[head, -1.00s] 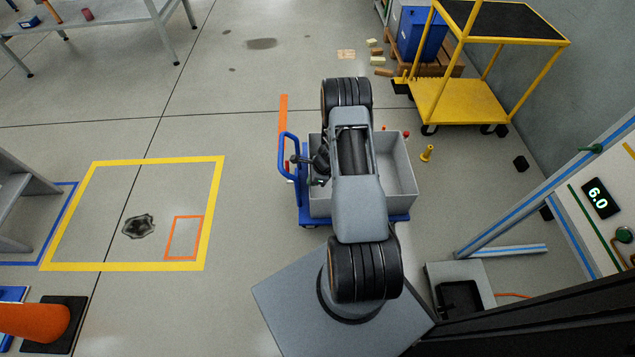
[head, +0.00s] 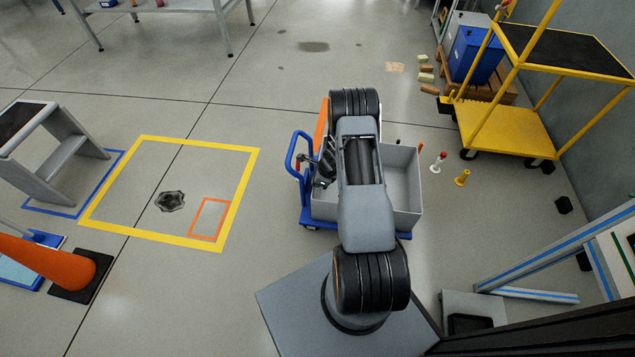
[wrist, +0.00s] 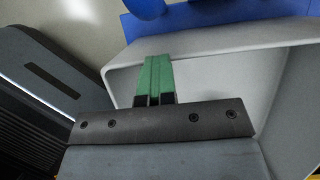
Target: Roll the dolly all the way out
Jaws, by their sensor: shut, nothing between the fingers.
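The dolly is a low blue cart (head: 312,222) carrying an open, empty-looking grey bin (head: 405,185), with a blue loop handle (head: 294,155) on its left side. My arm crosses over the middle of the bin and hides part of it. My gripper (wrist: 153,78) has green fingers, closed together with nothing between them. In the wrist view the fingers overlap the rim of the grey bin (wrist: 205,40), and the blue cart (wrist: 225,14) shows beyond it. I cannot tell whether the fingers touch the bin wall. In the head view the fingertips are hard to make out.
A yellow-taped floor square (head: 140,140) with a dark stain (head: 170,201) lies left of the dolly.

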